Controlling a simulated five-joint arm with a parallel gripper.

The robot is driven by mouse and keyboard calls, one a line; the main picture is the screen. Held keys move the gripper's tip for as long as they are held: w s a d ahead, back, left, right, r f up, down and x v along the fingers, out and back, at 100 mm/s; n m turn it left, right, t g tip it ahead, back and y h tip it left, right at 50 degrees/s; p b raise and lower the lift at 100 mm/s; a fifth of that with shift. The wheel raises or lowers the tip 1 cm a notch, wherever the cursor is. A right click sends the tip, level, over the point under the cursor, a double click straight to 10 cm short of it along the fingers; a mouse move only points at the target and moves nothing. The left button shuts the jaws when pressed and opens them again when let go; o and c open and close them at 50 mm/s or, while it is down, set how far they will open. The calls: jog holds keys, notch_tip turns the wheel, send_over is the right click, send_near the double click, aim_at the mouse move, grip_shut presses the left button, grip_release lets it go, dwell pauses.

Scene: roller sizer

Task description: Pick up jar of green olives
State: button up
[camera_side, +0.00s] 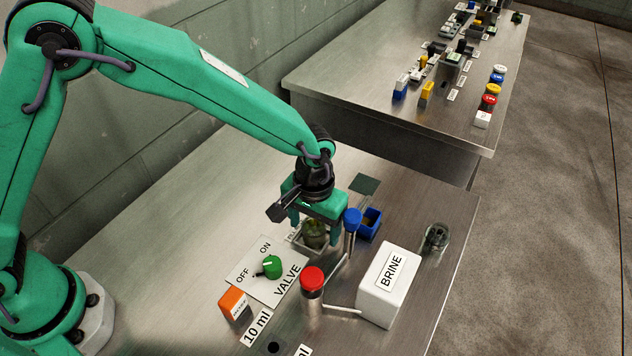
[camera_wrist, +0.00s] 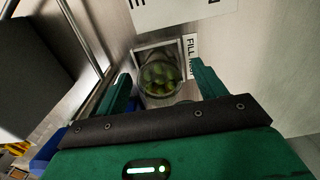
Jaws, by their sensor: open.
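The jar of green olives (camera_side: 315,234) stands upright on the metal table, inside a pale square frame beside a fill label. In the wrist view the jar (camera_wrist: 160,78) is seen from above, with green olives behind clear glass. My gripper (camera_side: 319,235) is lowered over the jar with its fingers on either side of it. In the wrist view my gripper (camera_wrist: 162,82) is open, and the jar sits between and slightly beyond the fingertips. I cannot tell whether either finger touches the glass.
A blue-capped post (camera_side: 352,222) and blue bin (camera_side: 369,225) stand close right of my gripper. A red-capped cylinder (camera_side: 312,285), white BRINE box (camera_side: 388,288) and green valve knob (camera_side: 272,266) stand nearer. Another glass jar (camera_side: 435,238) is at the right edge.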

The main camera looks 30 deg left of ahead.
dwell(0.3)
jog(key=c, duration=1.1)
jog(key=shift+r, duration=0.1)
jog(key=shift+r, duration=4.95)
